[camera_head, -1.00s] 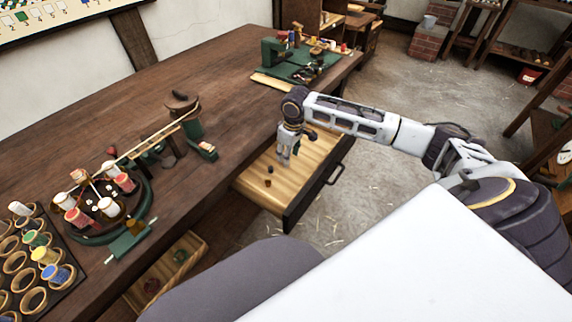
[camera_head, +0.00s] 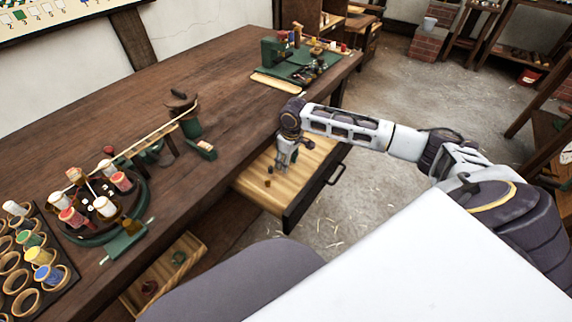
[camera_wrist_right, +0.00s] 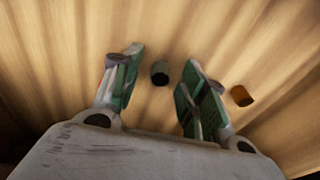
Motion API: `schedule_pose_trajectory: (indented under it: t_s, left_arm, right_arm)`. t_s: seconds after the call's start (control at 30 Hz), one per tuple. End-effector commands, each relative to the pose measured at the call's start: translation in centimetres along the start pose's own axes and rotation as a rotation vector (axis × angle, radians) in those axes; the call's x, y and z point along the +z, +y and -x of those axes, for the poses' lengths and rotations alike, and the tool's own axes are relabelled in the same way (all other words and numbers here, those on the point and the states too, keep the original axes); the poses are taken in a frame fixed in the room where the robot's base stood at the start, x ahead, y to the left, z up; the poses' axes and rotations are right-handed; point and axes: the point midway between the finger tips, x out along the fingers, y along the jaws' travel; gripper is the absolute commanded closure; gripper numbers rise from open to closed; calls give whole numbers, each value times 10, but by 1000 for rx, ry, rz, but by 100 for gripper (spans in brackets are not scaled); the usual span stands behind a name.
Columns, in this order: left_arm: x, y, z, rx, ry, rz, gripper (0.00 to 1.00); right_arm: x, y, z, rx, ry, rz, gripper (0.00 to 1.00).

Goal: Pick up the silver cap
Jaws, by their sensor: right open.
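Two small caps lie in the open wooden drawer. In the right wrist view one is a dark grey cylinder (camera_wrist_right: 160,73), which looks like the silver cap, though its shade is dull. The other is orange-brown (camera_wrist_right: 241,95) and lies to the right, outside the fingers. My right gripper (camera_wrist_right: 160,85) is open, with its green-padded fingers on either side of the grey cap and nothing held. In the head view my right gripper (camera_head: 284,165) points down into the drawer, close to the two small pieces; which is which is unclear there. My left gripper is not in view.
The drawer (camera_head: 302,205) sticks out from the workbench (camera_head: 225,80), with a dark front and handle. A round stand with spools (camera_head: 85,235), a rack of rings and a green-based tool (camera_head: 300,65) are on the bench. A lower drawer (camera_head: 190,245) is also open.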

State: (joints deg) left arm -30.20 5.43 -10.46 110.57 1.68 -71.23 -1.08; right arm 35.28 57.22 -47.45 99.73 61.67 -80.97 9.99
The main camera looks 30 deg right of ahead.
Motion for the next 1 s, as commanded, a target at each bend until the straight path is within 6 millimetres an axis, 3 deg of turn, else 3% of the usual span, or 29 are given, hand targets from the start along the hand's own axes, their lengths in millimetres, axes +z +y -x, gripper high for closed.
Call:
schedule_pose_trajectory:
  t_s: [0.23, 0.53, 1.0]
  left_arm:
    - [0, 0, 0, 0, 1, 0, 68]
    - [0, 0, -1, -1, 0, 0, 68]
    - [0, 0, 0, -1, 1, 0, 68]
  right_arm:
    - [0, 0, 0, 0, 0, 0, 58]
    - [0, 0, 0, 0, 0, 0, 97]
    - [0, 0, 2, 0, 0, 0, 98]
